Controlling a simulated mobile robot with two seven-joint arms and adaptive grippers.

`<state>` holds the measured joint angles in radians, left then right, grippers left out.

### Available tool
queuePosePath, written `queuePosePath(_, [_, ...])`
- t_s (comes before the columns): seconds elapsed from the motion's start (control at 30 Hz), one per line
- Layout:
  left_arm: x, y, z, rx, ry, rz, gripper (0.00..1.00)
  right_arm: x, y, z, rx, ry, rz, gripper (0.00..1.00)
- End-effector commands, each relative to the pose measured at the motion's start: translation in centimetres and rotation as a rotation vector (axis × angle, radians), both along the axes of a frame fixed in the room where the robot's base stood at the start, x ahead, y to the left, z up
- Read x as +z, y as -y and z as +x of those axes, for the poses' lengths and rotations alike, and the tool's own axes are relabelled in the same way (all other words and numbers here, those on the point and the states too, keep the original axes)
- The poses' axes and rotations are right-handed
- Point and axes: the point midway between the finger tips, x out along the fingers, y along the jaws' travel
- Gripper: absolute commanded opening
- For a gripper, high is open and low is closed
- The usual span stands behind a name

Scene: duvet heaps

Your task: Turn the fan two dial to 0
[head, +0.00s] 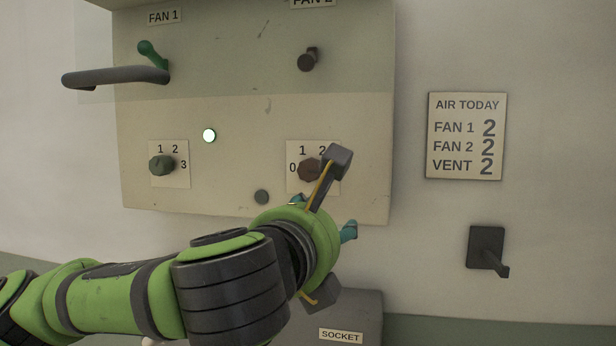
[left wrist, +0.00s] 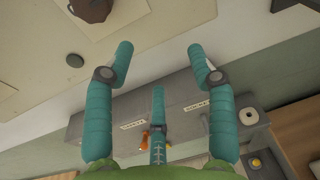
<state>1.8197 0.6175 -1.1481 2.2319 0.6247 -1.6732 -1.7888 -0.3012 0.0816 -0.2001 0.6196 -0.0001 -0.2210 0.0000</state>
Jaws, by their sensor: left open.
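The fan two dial (head: 309,170) is a brown knob on a pale plate, low on the right of the panel in the head view. The numbers 0, 1 and 2 show around it; the right side of the plate is covered by part of my left gripper. I cannot tell where the dial points. My left gripper (head: 322,215) is just below the dial. In the left wrist view its teal fingers (left wrist: 160,50) are apart with nothing between them, and the brown dial (left wrist: 90,8) is at the top left, beyond the fingertips. My right gripper is not in view.
A dark button (head: 261,197) sits left of my gripper. A grey socket box (head: 362,304) is below. A sign (head: 467,136) reads fan two: 2. A dark wall lever (head: 487,248) is at right.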

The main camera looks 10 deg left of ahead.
Motion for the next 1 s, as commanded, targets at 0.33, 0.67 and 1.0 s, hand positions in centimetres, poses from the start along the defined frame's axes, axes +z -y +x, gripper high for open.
queuePosePath(0.33, [6.6, -2.9, -1.9, 0.084, 0.129, 0.253, 0.56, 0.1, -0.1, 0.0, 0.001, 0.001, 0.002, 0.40])
queuePosePath(0.67, [7.1, -3.0, 2.3, 0.088, 0.127, 0.261, 0.56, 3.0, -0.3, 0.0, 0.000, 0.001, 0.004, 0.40])
queuePosePath(1.0, [6.8, -2.9, 5.0, 0.086, 0.133, 0.259, 0.56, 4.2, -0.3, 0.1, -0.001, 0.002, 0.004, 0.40])
